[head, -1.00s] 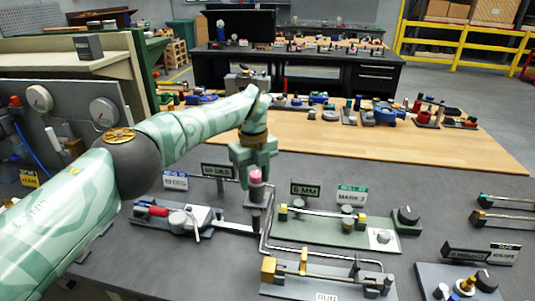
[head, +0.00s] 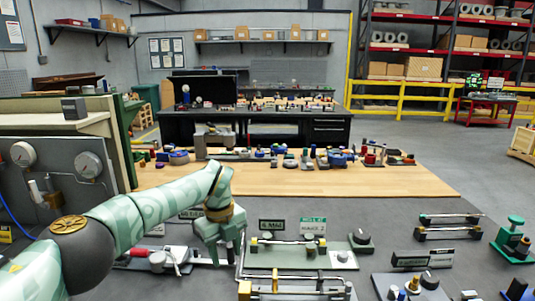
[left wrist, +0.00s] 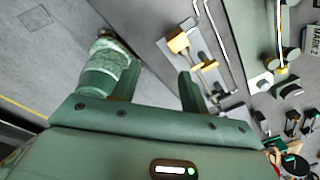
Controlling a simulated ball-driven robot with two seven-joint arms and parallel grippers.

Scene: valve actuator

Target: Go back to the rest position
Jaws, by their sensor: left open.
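My left gripper (head: 220,246) hangs over the grey bench top in the head view, fingers pointing down. It is open, and nothing shows between its fingers in the left wrist view (left wrist: 158,88). A fixture with yellow blocks (head: 245,289) lies in front, to the right. The bench directly behind the gripper is hidden. My right gripper is not in view.
A gauge panel (head: 60,170) stands at the left. A wooden-topped table (head: 300,182) with small parts is behind the grey bench. Further fixtures (head: 448,219) and a green press-like device (head: 513,236) are at the right. A bent metal tube (head: 241,262) runs close by the gripper.

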